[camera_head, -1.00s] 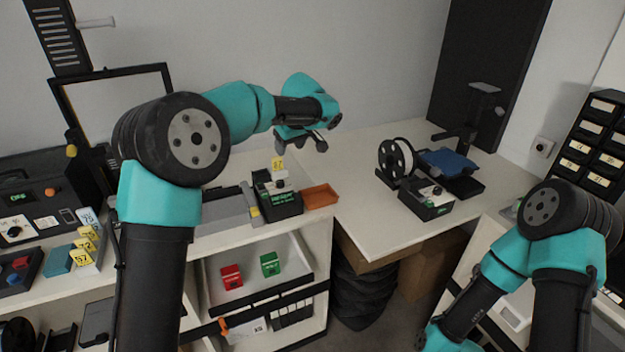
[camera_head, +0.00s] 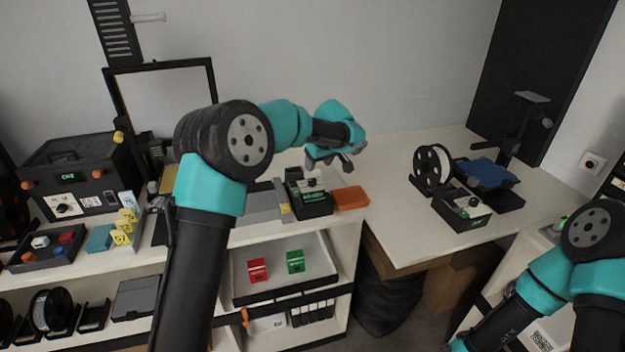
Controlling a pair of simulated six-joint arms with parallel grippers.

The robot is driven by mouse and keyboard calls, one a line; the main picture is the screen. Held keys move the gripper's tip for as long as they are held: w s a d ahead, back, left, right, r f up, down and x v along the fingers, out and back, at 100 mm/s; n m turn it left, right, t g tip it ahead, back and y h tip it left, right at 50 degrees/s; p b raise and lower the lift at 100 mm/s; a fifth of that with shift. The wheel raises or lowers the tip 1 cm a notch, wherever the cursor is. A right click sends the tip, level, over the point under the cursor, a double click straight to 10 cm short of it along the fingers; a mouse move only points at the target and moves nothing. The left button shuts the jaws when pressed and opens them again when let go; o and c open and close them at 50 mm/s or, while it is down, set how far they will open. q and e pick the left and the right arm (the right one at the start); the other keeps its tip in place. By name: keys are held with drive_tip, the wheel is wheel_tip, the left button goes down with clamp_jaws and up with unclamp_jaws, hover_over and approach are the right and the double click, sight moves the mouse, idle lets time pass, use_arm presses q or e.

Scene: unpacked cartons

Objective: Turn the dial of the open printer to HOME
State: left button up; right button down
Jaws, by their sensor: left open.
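A black frame printer (camera_head: 160,66) stands at the left on the shelf top. A small black control box (camera_head: 315,206) with a green display and a light knob or dial on its sloped face sits right of it. I cannot read the dial's marks. A second frame printer with a blue bed (camera_head: 488,172) stands on the right table, with a similar control box (camera_head: 462,208) before it. I cannot tell which is the open printer. My left gripper (camera_head: 337,164) is open and empty, just above and behind the left control box, apparently apart from it. My right gripper is out of view.
An orange tray (camera_head: 351,197) sits right of the left control box. A large black machine (camera_head: 82,176) with a green display stands far left. A white spool (camera_head: 433,168) stands on the right table. Red (camera_head: 258,270) and green (camera_head: 295,262) blocks lie on the shelf below.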

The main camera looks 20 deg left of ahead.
sight(312, 179)
use_arm(q)
drive_tip(key=x, duration=0.9)
drive_tip(key=shift+f, duration=0.2)
drive_tip(key=shift+c, duration=0.4)
drive_tip(key=c, duration=0.8)
drive_tip(key=shift+c, duration=0.2)
